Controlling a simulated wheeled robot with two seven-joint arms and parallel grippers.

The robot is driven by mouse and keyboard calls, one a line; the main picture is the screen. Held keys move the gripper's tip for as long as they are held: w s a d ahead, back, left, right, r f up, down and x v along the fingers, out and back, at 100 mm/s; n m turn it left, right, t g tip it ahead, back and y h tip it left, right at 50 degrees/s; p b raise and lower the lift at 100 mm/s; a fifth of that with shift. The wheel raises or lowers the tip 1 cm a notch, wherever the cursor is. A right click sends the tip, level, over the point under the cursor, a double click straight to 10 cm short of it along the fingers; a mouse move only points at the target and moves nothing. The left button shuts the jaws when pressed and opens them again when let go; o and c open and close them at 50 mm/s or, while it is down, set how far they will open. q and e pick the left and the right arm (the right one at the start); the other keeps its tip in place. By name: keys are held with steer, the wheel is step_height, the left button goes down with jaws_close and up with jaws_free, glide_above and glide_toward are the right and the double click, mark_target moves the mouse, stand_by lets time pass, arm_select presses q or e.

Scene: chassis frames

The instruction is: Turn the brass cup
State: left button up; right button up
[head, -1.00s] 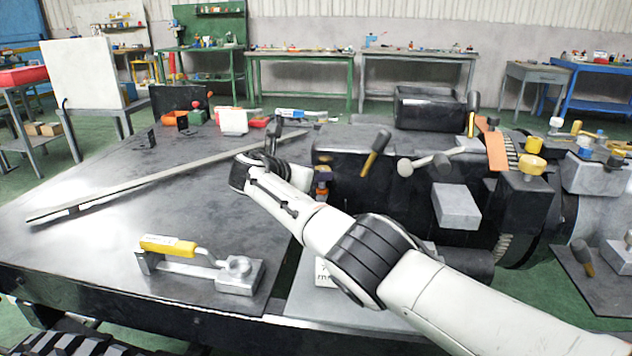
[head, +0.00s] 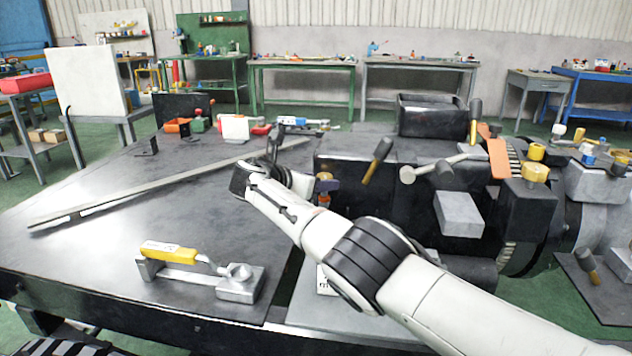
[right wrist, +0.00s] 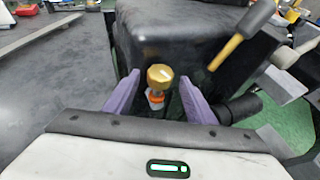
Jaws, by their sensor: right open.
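The brass cup (right wrist: 160,74) shows in the right wrist view as a round gold top above an orange and white part, against the dark machine block. In the head view it is small, just right of my right wrist (head: 324,177), and partly hidden by my arm. My right gripper (right wrist: 160,82) is open, with one purple finger on each side of the cup in the right wrist view. Gaps show between the cup and both fingers; I cannot tell how deep the cup sits between them. My left gripper is not in view.
The dark machine (head: 350,200) stands right of the cup, with a yellow-handled hammer (head: 377,160) against it. A long metal bar (head: 150,185) and a yellow-handled clamp (head: 170,252) lie on the metal table (head: 60,245). The table's middle is mostly clear.

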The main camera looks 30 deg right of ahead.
steer(key=p+v, duration=0.5)
steer(key=v, duration=0.5)
steer(key=shift+s+a, duration=0.1)
steer(key=shift+a, duration=0.05)
steer(key=shift+s+f, duration=0.1)
steer(key=shift+f, duration=0.05)
